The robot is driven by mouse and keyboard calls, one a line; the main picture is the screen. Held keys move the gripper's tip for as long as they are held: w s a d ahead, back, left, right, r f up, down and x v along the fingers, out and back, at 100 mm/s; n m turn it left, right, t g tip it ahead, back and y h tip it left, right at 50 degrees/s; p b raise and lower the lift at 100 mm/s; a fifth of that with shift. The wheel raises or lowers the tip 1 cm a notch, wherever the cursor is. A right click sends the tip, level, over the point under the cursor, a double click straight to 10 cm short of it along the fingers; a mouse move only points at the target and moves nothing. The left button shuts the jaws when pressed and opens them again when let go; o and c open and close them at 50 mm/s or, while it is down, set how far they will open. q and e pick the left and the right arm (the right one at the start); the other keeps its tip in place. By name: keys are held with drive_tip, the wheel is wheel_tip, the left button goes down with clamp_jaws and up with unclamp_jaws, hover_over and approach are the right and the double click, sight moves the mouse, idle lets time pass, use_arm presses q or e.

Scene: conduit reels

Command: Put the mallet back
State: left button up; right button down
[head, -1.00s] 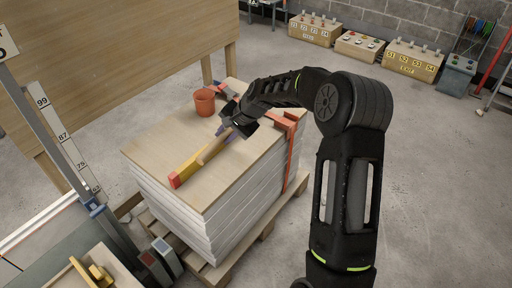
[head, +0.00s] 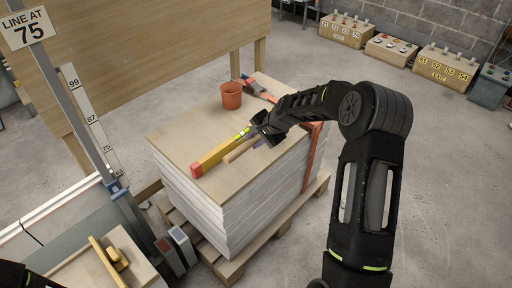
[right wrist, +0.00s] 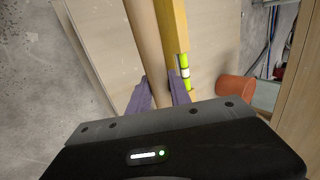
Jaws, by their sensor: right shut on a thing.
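A round wooden handle (head: 240,151), likely the mallet's, lies along the top of the board stack (head: 185,135). In the right wrist view the handle (right wrist: 146,45) runs between the purple fingers. My right gripper (head: 259,139) is shut on it, low over the stack; the fingers also show in the right wrist view (right wrist: 160,95). I cannot make out the mallet's head. A yellow spirit level (head: 217,154) with a red end lies right beside the handle; its green vial shows in the wrist view (right wrist: 183,66). My left gripper is not in view.
An orange-red bucket (head: 231,95) stands on the stack's back part. An orange strap (head: 313,155) runs down the stack's right side. The stack rests on a pallet (head: 235,265). A marked post (head: 85,115) stands at left. Numbered boxes (head: 347,30) line the back wall.

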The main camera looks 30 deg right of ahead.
drive_tip(key=shift+r, duration=0.1)
drive_tip(key=shift+f, duration=1.95)
drive_tip(key=c, duration=1.2)
unclamp_jaws()
drive_tip(key=v, duration=1.2)
